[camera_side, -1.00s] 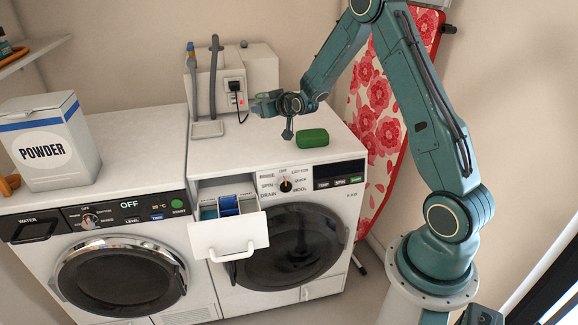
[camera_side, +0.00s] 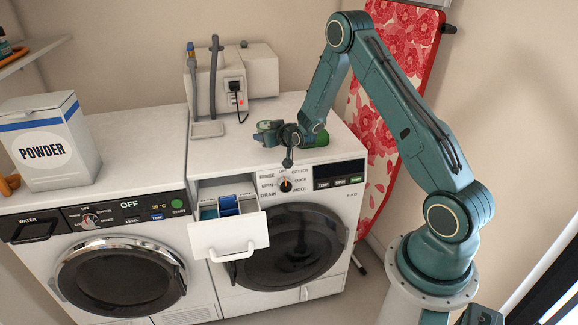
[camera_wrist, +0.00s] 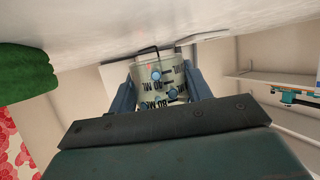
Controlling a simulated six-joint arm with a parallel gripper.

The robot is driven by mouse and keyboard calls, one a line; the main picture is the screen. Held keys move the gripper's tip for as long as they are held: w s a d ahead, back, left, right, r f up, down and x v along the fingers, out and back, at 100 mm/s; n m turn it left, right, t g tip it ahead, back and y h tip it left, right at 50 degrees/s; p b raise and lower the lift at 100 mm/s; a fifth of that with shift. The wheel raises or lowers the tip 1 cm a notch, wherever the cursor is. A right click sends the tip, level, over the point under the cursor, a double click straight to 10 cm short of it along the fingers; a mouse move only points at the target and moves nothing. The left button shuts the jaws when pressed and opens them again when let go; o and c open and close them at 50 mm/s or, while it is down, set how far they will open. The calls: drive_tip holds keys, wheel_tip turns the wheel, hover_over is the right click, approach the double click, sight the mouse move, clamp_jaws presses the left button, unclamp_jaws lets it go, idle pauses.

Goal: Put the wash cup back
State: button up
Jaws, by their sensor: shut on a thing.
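The wash cup (camera_wrist: 160,85) is a clear cup with black ML marks and blue dots, seen in the wrist view between my fingers. My gripper (camera_wrist: 162,92) is shut on it. In the side view, my gripper (camera_side: 270,132) is low over the top of the right-hand washer (camera_side: 240,160), left of the folded green cloth. The cup is too small there to make out clearly. The washer's detergent drawer (camera_side: 229,240) is pulled open, with blue and white compartments (camera_side: 228,207), in front of and below my gripper.
The green cloth (camera_side: 316,140) lies on the washer top, partly behind my wrist; it also shows in the wrist view (camera_wrist: 25,70). A powder box (camera_side: 46,140) stands on the left machine.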

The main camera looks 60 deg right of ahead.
drive_tip(key=shift+f, duration=1.55)
drive_tip(key=shift+f, duration=0.1)
drive_tip(key=o, duration=1)
drive_tip(key=shift+v, duration=6.05)
drive_tip(key=shift+w+a, duration=0.1)
